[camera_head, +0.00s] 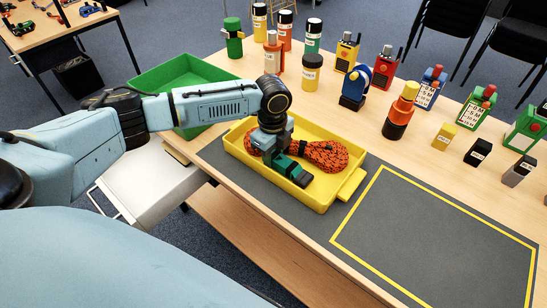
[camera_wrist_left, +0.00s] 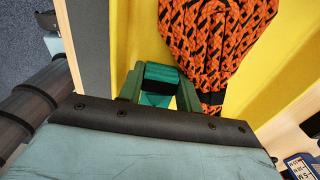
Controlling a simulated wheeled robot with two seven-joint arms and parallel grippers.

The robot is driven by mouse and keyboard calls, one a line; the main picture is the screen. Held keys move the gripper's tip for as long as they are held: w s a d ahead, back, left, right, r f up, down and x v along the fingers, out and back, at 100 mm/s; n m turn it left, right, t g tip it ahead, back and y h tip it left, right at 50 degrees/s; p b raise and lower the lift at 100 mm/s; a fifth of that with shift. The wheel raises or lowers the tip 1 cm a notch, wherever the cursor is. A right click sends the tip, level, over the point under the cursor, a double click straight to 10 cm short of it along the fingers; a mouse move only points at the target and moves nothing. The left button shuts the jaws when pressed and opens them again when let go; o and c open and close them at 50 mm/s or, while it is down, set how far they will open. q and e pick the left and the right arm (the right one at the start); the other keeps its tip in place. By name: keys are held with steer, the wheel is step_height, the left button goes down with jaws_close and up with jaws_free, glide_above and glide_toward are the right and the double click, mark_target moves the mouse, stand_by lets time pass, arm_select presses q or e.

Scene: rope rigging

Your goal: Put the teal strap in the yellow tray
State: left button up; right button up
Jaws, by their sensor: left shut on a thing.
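The yellow tray (camera_head: 320,199) lies on the table in the head view. An orange and black rope bundle (camera_head: 326,154) lies in it and also shows in the wrist view (camera_wrist_left: 215,40). My left gripper (camera_head: 292,170) is down over the tray, beside the rope. In the wrist view the green fingers of my left gripper (camera_wrist_left: 158,88) are shut on the teal strap (camera_wrist_left: 160,73), over the yellow tray floor (camera_wrist_left: 110,40). Whether the strap touches the floor I cannot tell. In the head view the strap is hard to separate from the green fingers. My right gripper is not in view.
A green tray (camera_head: 185,75) stands behind my left arm. Several coloured canisters, radios and tagged blocks stand along the back and right of the table. A yellow-outlined grey area (camera_head: 430,240) at the front right is clear.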

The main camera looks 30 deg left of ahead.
arm_select(q)
steer(key=shift+f, duration=0.3)
steer(key=shift+f, duration=0.1)
